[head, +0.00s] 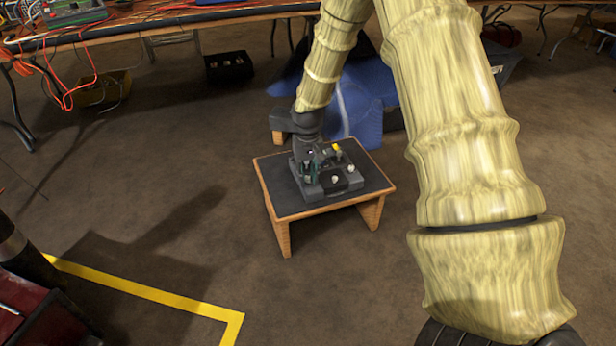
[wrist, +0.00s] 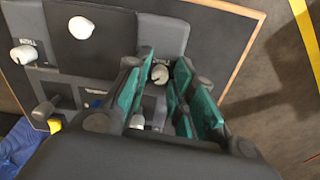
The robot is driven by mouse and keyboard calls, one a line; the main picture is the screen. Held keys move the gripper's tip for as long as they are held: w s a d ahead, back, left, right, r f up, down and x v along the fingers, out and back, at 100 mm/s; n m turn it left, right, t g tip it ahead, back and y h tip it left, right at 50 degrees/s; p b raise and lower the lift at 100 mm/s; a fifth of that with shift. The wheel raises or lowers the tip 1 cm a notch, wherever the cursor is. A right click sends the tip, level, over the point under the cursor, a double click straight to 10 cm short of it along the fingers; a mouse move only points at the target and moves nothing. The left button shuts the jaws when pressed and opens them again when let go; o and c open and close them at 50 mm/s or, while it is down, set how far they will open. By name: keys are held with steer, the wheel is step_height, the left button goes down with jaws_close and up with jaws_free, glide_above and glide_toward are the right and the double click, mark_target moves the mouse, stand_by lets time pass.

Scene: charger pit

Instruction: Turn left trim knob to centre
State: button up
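A dark grey control box (head: 341,182) sits on the small table. In the wrist view, the left trim knob (wrist: 160,73), small, pale and round, lies between my gripper's fingertips (wrist: 165,70). A narrow gap shows on its right side; I cannot tell whether the left pad touches it. My gripper (head: 309,172) points down over the left part of the box in the head view, its teal pads apart. It hides the left knob there. The other trim knob (wrist: 24,54), beside a TRIM label, also shows at the right of the box (head: 351,168). The left knob's pointer direction is unclear.
A white round cap (wrist: 81,27) stands near the box's front middle. A yellow cap (head: 336,148) stands at its back. Another pale cap (wrist: 137,121) is close below the fingers in the wrist view. The wooden-edged table (head: 285,206) has bare room around the box.

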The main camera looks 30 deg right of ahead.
jaws_close()
steer(key=n+p, duration=0.1)
steer(key=p, duration=0.2)
steer(key=shift+r, duration=0.3)
steer(key=shift+r+n+p, duration=0.1)
steer(key=shift+n+p, duration=0.4)
steer(key=shift+p, duration=0.65)
steer(key=n+p, duration=0.4)
steer(key=p, duration=0.4)
steer(key=shift+n, duration=0.3)
steer(key=shift+f+n+p, duration=0.25)
steer(key=shift+n+p, duration=0.75)
steer(key=shift+p, duration=0.35)
steer(key=shift+f, duration=0.1)
